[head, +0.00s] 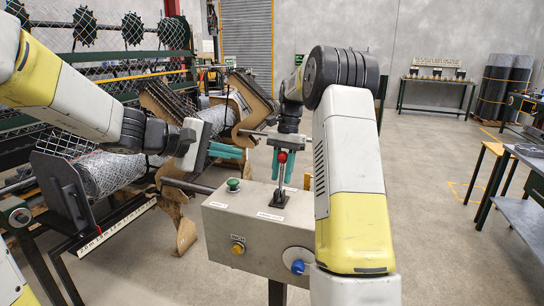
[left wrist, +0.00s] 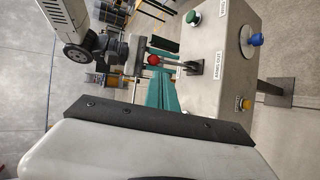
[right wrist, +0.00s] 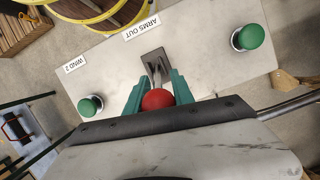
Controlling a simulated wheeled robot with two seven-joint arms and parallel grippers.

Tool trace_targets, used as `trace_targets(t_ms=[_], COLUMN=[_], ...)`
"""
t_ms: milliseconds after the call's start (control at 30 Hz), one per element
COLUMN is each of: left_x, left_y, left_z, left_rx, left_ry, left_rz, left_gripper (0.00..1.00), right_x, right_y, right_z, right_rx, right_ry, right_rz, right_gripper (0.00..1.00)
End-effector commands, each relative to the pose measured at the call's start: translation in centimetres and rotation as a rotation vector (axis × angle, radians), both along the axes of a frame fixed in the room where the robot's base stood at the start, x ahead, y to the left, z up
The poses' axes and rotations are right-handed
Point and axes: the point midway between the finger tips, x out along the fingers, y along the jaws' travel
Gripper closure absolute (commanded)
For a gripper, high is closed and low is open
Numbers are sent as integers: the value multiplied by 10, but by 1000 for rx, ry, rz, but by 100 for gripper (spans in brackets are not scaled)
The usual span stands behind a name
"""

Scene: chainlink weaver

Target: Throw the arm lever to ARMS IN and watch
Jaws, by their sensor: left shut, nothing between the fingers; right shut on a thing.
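The arm lever, with its red ball knob (head: 282,157), stands on the top of a grey control box (head: 235,222) in the head view. It looks nearly upright there. My right gripper (head: 283,172) comes down from above, shut on the lever, with a teal finger on each side. In the right wrist view the red knob (right wrist: 157,99) shows between the fingers, and an ARMS OUT label (right wrist: 141,25) lies beyond the lever's dark base plate (right wrist: 154,65). My left gripper (head: 240,153) is shut and empty, left of the lever and above the box.
Green buttons (right wrist: 90,105) sit on the box top. A yellow button (head: 238,248) and a blue knob (head: 298,267) are on its front. Rolled chain-link mesh (head: 108,172) and brown curved arms (head: 178,215) stand left and behind. Open floor lies to the right.

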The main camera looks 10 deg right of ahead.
Motion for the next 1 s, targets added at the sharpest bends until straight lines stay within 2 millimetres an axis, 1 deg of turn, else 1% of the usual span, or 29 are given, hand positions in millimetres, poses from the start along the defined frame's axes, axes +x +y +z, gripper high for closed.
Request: trace_targets(t_ms=[33,100,267,367,800,900,1000], left_x=[8,17,27,32,70,75,80], left_y=[-4,-7,-15,-26,-100,-112,-120], left_z=[-2,-3,-5,-10,-43,-49,-52], left_rx=[-21,-45,-66,-67,-65,-64,-65], left_ry=[14,24,34,35,34,35,33], left_rz=[16,36,54,53,52,52,54], left_gripper=[100,100,100,100,100,100,100], right_x=[0,0,0,0,-1,-1,-1], right_y=[1,1,1,1,1,1,1], right_z=[-2,-2,-2,-2,-3,-3,-3], right_rx=[1,1,2,1,2,2,2], right_ry=[3,3,4,5,5,7,7], right_rz=[1,1,1,2,2,2,2], right_gripper=[100,100,100,100,100,100,100])
